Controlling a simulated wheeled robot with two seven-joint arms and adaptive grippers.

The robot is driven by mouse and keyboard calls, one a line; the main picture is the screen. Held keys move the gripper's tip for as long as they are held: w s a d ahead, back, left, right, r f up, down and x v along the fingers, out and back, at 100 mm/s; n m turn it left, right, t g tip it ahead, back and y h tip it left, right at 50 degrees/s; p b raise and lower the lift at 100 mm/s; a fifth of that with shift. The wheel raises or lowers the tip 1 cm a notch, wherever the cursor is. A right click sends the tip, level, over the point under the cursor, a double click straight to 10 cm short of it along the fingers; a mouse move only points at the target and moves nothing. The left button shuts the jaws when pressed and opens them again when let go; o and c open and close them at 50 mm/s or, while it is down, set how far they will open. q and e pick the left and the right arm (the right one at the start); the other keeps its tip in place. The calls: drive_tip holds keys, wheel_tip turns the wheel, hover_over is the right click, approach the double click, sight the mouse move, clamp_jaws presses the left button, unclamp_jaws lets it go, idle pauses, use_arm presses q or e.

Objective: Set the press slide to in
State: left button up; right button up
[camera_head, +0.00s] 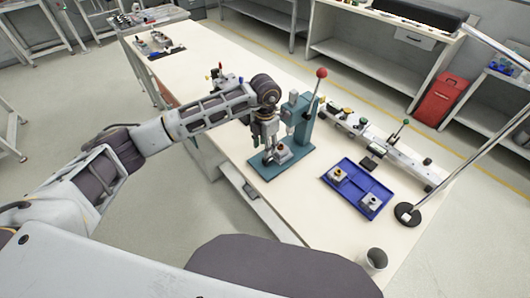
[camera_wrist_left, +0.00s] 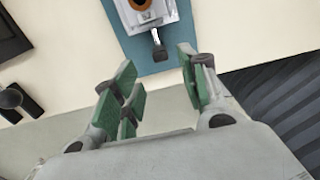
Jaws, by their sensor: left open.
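The teal press (camera_head: 301,118) stands on the bench, with a red-ball lever at its top right. Its slide (camera_head: 283,153), a light grey carriage bearing a part with an orange ring, sits over the teal base plate (camera_head: 260,174). In the left wrist view the slide (camera_wrist_left: 150,14) is at the top, cut by the frame edge, with a short dark handle (camera_wrist_left: 159,46) pointing towards my gripper. My left gripper (camera_head: 266,143) is open beside the press. In the wrist view its green-padded fingers (camera_wrist_left: 157,82) are apart and empty, short of the handle. My right gripper is not in view.
A blue tray (camera_head: 357,188) with two parts lies right of the press. Behind it is a long grey rail (camera_head: 385,148) with knobs. A lamp base (camera_head: 407,213) and a cup (camera_head: 374,260) stand near the right end. The bench's front edge runs below the press.

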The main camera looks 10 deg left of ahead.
use_arm(q)
drive_tip(key=shift+r, duration=1.9)
drive_tip(key=shift+d, duration=0.1)
